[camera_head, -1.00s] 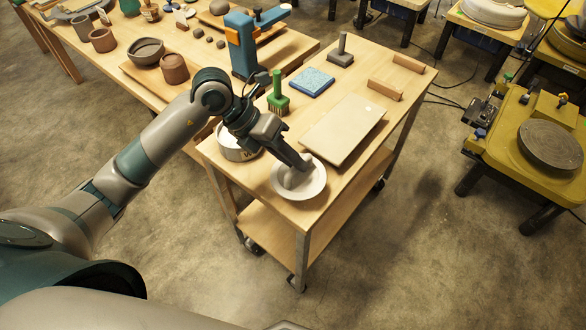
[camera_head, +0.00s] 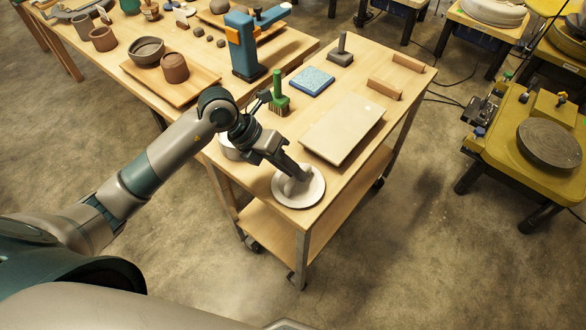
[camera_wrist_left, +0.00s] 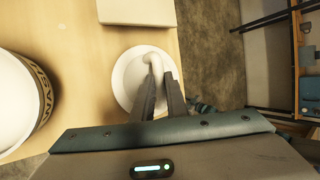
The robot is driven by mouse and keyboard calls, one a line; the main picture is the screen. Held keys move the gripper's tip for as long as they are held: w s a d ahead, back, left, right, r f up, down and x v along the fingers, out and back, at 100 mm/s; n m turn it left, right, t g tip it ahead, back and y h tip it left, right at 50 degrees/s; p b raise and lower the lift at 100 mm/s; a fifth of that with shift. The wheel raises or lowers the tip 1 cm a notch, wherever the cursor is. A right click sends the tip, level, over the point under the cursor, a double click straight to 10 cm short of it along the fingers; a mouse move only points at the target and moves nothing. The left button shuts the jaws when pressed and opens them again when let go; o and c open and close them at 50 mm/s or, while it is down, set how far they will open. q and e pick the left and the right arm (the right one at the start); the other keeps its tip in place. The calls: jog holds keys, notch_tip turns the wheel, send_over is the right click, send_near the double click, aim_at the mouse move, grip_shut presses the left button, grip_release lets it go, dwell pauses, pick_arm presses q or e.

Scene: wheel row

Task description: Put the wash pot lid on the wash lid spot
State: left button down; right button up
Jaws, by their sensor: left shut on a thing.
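The pale round wash pot lid (camera_head: 312,192) is at the near end of the wooden cart top; it also shows in the left wrist view (camera_wrist_left: 127,78). My left gripper (camera_head: 300,172) points down over it and is shut on its pale raised handle (camera_wrist_left: 157,63). I cannot tell whether the lid rests on the surface. No separate lid spot can be made out; the lid or gripper may hide it. The white wash pot (camera_head: 229,149) stands left of the lid, mostly behind my arm, and its black lettering shows in the wrist view (camera_wrist_left: 22,100). My right gripper is not in view.
A pale flat board (camera_head: 343,128) lies just beyond the lid. A green-handled brush (camera_head: 279,100), a blue sponge-like pad (camera_head: 311,82) and wooden blocks (camera_head: 385,89) stand farther back. The cart's near edge (camera_head: 302,228) is close to the lid.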

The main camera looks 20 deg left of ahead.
pick_arm(q)
jog(key=c, duration=1.7)
grip_release()
jog(key=shift+c, duration=0.2)
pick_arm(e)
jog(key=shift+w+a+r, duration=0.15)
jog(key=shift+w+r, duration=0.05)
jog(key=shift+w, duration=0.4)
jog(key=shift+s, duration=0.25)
